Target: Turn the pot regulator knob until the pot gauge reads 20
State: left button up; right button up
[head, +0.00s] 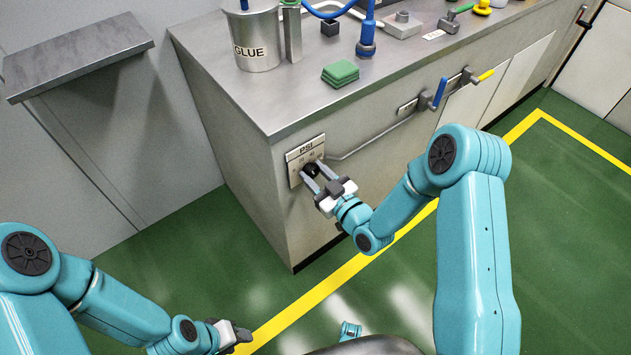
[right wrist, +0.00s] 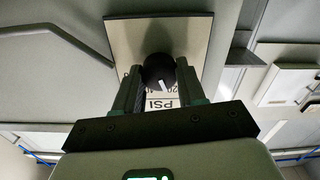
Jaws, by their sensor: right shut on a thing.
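The black regulator knob (head: 310,169) is on a pale plate (head: 293,157) marked PSI, on the front of the steel cabinet. My right gripper (head: 312,176) is shut on the knob, with one finger on each side. In the right wrist view the knob (right wrist: 159,71) is between the gripper's fingers (right wrist: 160,90), and a short white mark shows on it. The plate (right wrist: 125,40) appears upside down there; some digits show beside the knob, partly hidden by the fingers. The steel pot (head: 255,60) marked GLUE is on the counter. My left gripper (head: 240,336) is low, away from the cabinet.
A green block stack (head: 340,73), a dark block (head: 330,28) and a blue fitting (head: 366,45) are on the counter. Blue (head: 440,92) and yellow (head: 486,75) valve handles stick out of the cabinet front. A steel shelf (head: 75,62) juts out at left.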

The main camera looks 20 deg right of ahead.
jog(key=shift+n, duration=0.3)
jog(key=o, duration=1.1)
jog(key=shift+c, duration=0.2)
jog(key=v, duration=1.6)
jog(key=shift+s+p, duration=0.2)
jog(key=shift+p, duration=0.1)
jog(key=shift+r, duration=0.1)
